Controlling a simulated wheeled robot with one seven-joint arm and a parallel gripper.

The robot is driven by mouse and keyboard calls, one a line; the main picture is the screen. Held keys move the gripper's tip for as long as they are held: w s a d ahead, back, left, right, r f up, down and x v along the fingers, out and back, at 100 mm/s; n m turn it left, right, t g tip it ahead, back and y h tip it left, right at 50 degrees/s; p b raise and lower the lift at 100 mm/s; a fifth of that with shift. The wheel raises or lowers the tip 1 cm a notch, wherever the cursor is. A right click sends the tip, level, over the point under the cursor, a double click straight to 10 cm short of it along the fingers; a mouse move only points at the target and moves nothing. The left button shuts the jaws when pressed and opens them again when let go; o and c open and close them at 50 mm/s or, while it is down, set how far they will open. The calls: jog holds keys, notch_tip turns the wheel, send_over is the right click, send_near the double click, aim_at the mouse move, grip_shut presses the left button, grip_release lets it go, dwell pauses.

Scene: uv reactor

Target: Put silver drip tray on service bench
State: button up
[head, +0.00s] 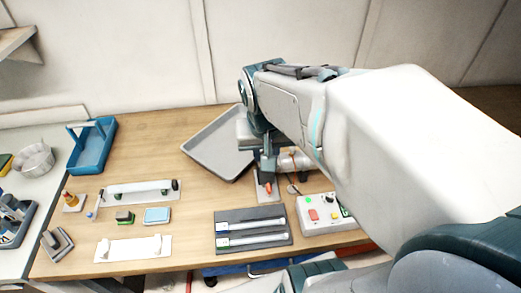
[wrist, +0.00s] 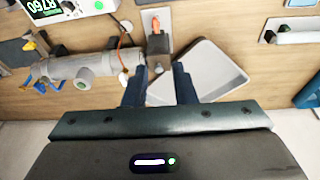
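The silver drip tray (head: 217,143) is a shallow grey rectangular tray on the wooden bench (head: 205,195), turned at an angle near the back. Its right part is hidden behind my arm in the head view. My gripper (head: 268,168) is over the bench at the tray's right side. In the wrist view my gripper (wrist: 160,88) has its two dark fingers spread apart. The tray (wrist: 212,70) shows behind and to the right of the fingers, with one corner seen between them. I cannot tell whether the fingers touch it.
A grey pipe-like reactor body (wrist: 85,68) and an orange-tipped part (wrist: 155,25) are close to the fingers. A control box (head: 323,213) stands front right. A rack with two tubes (head: 252,228) lies in front. A blue bin (head: 92,146) and a pale side surface (head: 38,190) are left.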

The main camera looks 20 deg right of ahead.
jog(key=s+a+n+y, duration=0.1)
jog(key=s+n, duration=0.1)
jog(key=s, duration=0.4)
jog(key=shift+n+t, duration=0.4)
jog(key=shift+w+r, duration=0.1)
dwell(0.6)
